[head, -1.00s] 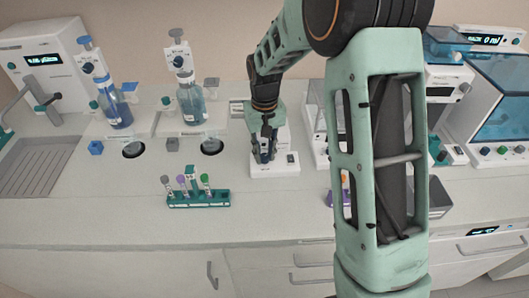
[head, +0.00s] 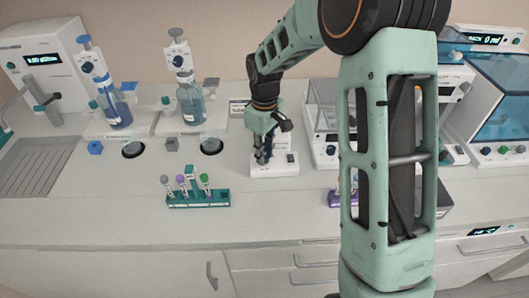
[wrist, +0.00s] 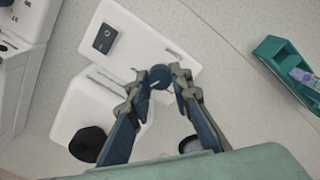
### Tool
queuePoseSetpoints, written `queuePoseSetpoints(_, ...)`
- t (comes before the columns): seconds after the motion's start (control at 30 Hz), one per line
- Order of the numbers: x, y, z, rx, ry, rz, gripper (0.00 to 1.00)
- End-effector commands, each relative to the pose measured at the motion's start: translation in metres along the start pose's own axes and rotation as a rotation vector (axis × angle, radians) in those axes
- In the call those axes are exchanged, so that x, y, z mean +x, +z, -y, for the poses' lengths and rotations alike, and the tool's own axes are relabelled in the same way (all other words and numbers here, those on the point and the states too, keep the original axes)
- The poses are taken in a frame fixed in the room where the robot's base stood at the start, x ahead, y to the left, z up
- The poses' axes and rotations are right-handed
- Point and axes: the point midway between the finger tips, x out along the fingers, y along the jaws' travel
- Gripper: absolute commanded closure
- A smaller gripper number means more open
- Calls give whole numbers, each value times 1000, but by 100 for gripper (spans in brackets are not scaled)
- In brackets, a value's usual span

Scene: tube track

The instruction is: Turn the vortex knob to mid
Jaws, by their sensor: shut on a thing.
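The vortex mixer (head: 275,170) is a white device on the bench, in the middle of the head view below my arm. In the wrist view its white base (wrist: 125,45) carries a dark rocker switch (wrist: 104,38) and a round dark blue knob (wrist: 160,75). A black round cup (wrist: 87,144) is on its raised part. My gripper (wrist: 160,80) is shut on the knob, with one fingertip on each side of it. A short pale line shows on the knob, but its setting cannot be read. In the head view my gripper (head: 264,158) hides the knob.
A teal tube rack (head: 198,199) with several capped tubes stands left and in front of the mixer; its end shows in the wrist view (wrist: 285,65). Dispenser bottles (head: 190,103) stand back left. White instruments stand to the right. The bench front is mostly clear.

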Motion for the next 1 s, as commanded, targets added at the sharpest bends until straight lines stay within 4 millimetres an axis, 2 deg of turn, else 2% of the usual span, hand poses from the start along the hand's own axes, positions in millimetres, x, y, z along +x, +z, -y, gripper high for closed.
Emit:
queuePoseSetpoints(0.2,-1,-1,-1,-179,1,-2,100)
queuePoseSetpoints(0.5,-1,-1,-1,-350,1,-2,100)
queuePoseSetpoints(1.0,-1,-1,0,-425,2,-2,100)
